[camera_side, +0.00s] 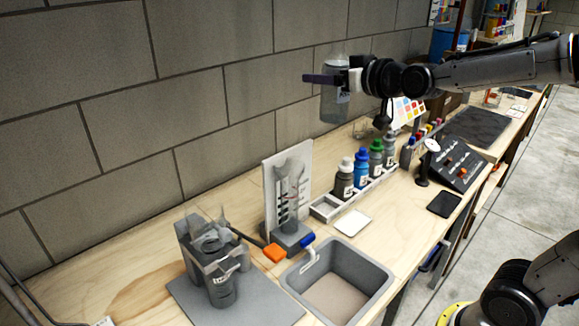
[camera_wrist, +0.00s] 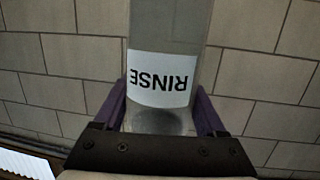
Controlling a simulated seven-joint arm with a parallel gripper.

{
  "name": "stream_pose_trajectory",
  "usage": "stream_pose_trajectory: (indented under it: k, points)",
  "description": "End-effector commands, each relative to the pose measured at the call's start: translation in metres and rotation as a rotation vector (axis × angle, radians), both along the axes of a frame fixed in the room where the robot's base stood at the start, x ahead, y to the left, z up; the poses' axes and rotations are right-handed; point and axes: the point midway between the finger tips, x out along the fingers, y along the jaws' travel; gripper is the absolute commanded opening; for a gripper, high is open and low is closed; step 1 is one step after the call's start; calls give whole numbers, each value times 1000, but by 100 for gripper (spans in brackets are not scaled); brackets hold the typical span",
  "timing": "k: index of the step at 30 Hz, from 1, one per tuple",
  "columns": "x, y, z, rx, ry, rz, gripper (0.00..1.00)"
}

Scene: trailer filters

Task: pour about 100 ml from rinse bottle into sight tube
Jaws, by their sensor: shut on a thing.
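The rinse bottle (camera_side: 335,95) is clear with a white label. My gripper (camera_side: 322,79) is shut on it and holds it upright in the air, well above the bench, near the wall. In the wrist view the bottle (camera_wrist: 170,40) stands between the purple fingers of my gripper (camera_wrist: 163,108), and its label reads RINSE upside down. The sight tube (camera_side: 290,190) stands on a grey base in front of a white scale board, lower and to the left of the bottle. The level inside the bottle is hard to make out.
A rack (camera_side: 355,195) holds several capped bottles right of the tube. A grey open bin (camera_side: 335,280) sits at the front. A grey filter-like unit (camera_side: 213,262) stands on a mat at left. A control box (camera_side: 452,160) is at right. The block wall is close behind.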

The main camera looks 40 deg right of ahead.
Motion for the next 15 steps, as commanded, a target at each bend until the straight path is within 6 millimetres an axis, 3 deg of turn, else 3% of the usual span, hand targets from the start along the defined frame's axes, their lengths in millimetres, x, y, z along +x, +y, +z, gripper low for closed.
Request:
stream_pose_trajectory:
  k: [15]
  points:
    - [31,43,12,2,-4,-1,0]
